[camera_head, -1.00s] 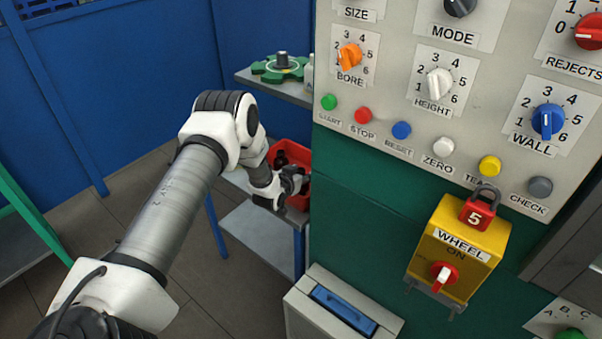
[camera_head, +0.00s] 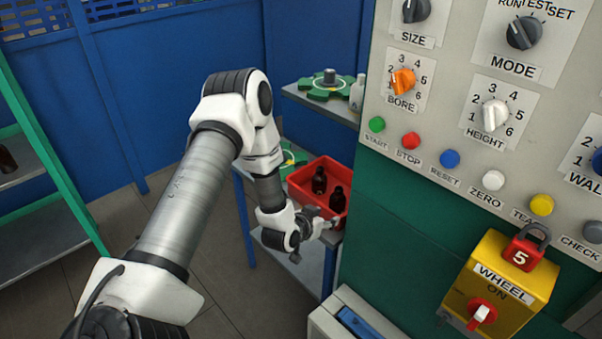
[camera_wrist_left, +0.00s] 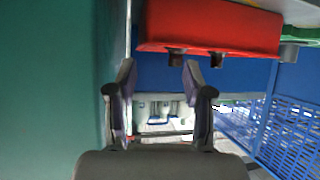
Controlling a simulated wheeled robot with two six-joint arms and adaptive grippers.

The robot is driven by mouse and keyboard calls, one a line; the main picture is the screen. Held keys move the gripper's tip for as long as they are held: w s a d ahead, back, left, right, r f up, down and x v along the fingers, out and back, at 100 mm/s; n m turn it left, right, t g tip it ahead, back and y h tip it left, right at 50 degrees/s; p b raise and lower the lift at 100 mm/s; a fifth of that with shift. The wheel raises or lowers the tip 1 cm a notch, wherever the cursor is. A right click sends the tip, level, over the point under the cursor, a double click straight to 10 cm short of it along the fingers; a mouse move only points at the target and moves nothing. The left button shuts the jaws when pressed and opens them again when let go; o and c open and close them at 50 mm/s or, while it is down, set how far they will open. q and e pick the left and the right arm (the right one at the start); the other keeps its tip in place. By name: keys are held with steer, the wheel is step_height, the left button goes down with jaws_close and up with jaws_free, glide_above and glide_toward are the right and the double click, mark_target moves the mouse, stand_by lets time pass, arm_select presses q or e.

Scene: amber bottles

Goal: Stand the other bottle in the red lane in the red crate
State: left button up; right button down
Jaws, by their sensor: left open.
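The red crate (camera_head: 301,188) stands on a grey shelf beside the green machine. Two amber bottles stand upright in it, one further back (camera_head: 319,181) and one nearer the front right (camera_head: 338,203). My left gripper (camera_head: 326,224) is just in front of the crate, open and empty. In the left wrist view the gripper (camera_wrist_left: 159,75) has its fingers apart with nothing between them. The crate (camera_wrist_left: 210,27) lies across the top of that view, with two dark bottle necks (camera_wrist_left: 176,57) showing past its rim. No red lane shows, and my right gripper is not in view.
A dark bottle (camera_head: 7,160) is partly visible on the green rack's shelf at far left. A green wheel (camera_head: 329,85) and a pale bottle (camera_head: 357,93) sit on the shelf above the crate. The control panel and yellow WHEEL box (camera_head: 501,283) fill the right.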

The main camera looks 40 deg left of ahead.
arm_select(q)
steer(key=s+d+f+g+h, duration=0.2)
steer(key=s+d+f+g, duration=0.3)
steer(key=s+d+f, duration=0.5)
steer(key=s+d+g, duration=0.2)
steer(key=s+g, duration=0.1)
steer(key=s, duration=0.8)
steer(key=s+d+f+m+g, duration=0.1)
steer(key=s+d+g, duration=0.2)
steer(key=s, duration=0.7)
steer(key=shift+s+f+g+y, duration=0.15)
steer(key=shift+s+g+y, duration=0.2)
steer(key=shift+g, duration=0.35)
